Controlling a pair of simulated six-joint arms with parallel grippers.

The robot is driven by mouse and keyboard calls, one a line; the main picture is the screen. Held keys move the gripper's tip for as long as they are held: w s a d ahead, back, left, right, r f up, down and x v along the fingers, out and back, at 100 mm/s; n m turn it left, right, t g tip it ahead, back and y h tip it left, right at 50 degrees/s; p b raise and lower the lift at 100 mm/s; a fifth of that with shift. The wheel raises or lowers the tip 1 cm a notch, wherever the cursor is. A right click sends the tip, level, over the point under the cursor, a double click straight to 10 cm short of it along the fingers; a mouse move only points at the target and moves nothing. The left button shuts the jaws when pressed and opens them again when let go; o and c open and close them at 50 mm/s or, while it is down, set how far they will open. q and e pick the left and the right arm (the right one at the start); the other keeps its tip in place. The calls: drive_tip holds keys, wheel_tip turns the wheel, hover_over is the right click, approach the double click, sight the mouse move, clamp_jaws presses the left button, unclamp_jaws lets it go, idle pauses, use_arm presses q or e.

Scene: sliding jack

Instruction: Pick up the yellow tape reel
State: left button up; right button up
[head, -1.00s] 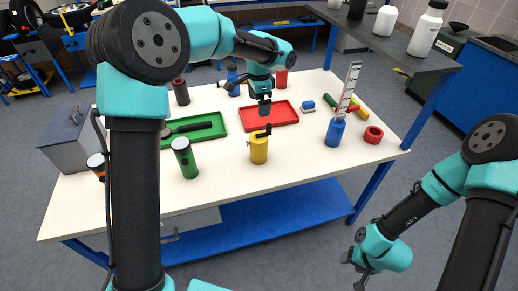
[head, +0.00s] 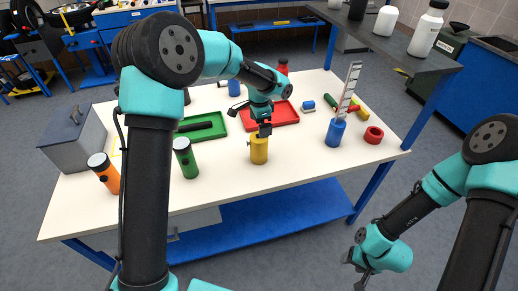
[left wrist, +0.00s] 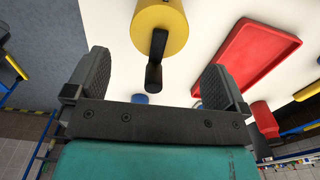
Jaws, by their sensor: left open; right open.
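A yellow cylinder (head: 259,151) with a dark bent handle on top stands at the table's front middle. My left gripper (head: 264,127) is open just above it, close to its top. In the left wrist view the yellow cylinder (left wrist: 160,22) is near the top edge, and its dark handle (left wrist: 154,74) reaches between the open fingers of the left gripper (left wrist: 157,68), with no grip on it. I cannot make out a clear yellow tape reel; a thin yellow outline shows beside the grey box, partly behind my arm. My right gripper (head: 358,266) is open and empty, off the table at the lower right.
A red tray (head: 284,116) lies behind the yellow cylinder and a green tray (head: 215,134) to its left. A green cylinder (head: 185,158), an orange cylinder (head: 104,173) and a grey box (head: 75,140) stand left. A blue holder (head: 335,132) and red ring (head: 373,135) are right.

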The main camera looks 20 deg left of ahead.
use_arm(q)
wheel_tip(320, 180, down, 5)
drive_tip(key=shift+f, duration=0.1)
idle(0.3)
drive_tip(key=c, duration=1.4)
drive_tip(key=shift+r, duration=1.45)
drive_tip(key=s+d, duration=0.1)
drive_tip(key=s, duration=0.4)
drive_tip(key=s+d+r, duration=0.1)
drive_tip(key=s+d, duration=0.1)
drive_tip(key=s, duration=0.3)
drive_tip(key=s+d+r, duration=0.1)
drive_tip(key=s, duration=0.4)
drive_tip(key=shift+s+d+r, duration=0.15)
drive_tip(key=shift+s+d, duration=0.1)
